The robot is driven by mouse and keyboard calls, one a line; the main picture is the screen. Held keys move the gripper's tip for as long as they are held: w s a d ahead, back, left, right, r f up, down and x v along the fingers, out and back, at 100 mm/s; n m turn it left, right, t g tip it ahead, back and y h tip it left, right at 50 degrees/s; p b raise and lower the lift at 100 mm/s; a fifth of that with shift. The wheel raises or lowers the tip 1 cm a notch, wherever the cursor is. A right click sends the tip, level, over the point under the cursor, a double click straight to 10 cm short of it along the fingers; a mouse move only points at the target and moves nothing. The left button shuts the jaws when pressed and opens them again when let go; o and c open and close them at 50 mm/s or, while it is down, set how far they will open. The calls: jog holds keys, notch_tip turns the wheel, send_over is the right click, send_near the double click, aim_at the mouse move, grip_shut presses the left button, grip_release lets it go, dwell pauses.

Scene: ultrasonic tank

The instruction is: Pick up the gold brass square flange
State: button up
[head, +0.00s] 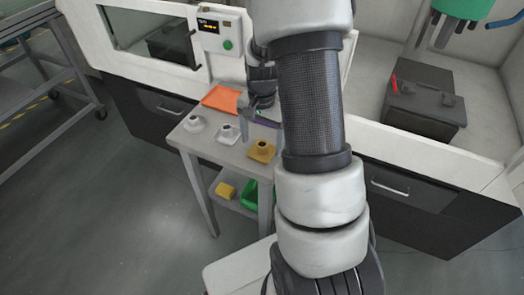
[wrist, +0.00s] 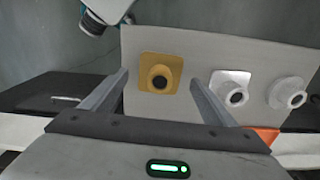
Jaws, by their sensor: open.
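The gold brass square flange (head: 262,151) lies on the small side table, at the right end of a row of flanges. In the wrist view the gold flange (wrist: 160,74) shows its square plate and round collar with a dark bore. My gripper (wrist: 158,82) is open and empty, with the flange seen between its fingers but beyond them. In the head view my gripper (head: 257,118) is above the table behind the flanges, partly hidden by my arm.
Two silver flanges, one square (head: 228,133) and one round (head: 195,124), stand left of the gold one on the table (head: 207,145). An orange cloth (head: 221,98) lies behind them. A lower shelf holds a yellow item (head: 225,190) and a green bin (head: 250,194). The cabinet stands close behind.

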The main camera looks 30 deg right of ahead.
jog(key=shift+f, duration=0.95)
jog(key=shift+c, duration=0.3)
